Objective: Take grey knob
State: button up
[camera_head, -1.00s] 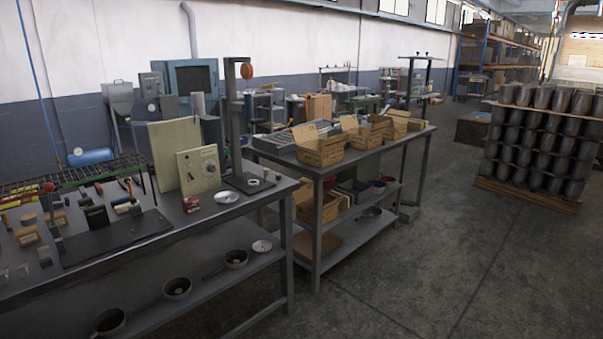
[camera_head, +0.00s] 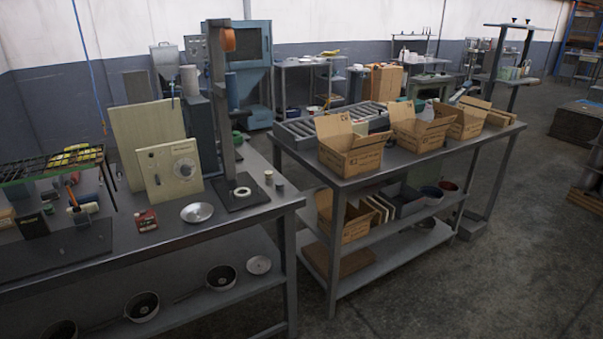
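No thing is clearly a separate grey knob at this distance. A beige panel (camera_head: 170,169) stands upright on the left workbench, with a round grey dial (camera_head: 183,168) on its front that may be a knob. Two small cylinders, one grey (camera_head: 268,177) and one brownish (camera_head: 279,184), stand near the bench's right end, beside the dark base of an upright post (camera_head: 219,90). Either could be a knob, but I cannot tell. My gripper is not in view.
The left workbench (camera_head: 130,255) has pans (camera_head: 221,277) on its lower shelf and a shallow metal dish (camera_head: 197,212) on top. The second table (camera_head: 400,175) carries open cardboard boxes (camera_head: 350,155). Floor at the lower right is clear.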

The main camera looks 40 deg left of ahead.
aim_at(280, 185)
jog(key=u, duration=0.35)
jog(key=i, duration=1.3)
jog(key=u, duration=1.8)
jog(key=i, duration=0.95)
jog(key=u, duration=0.9)
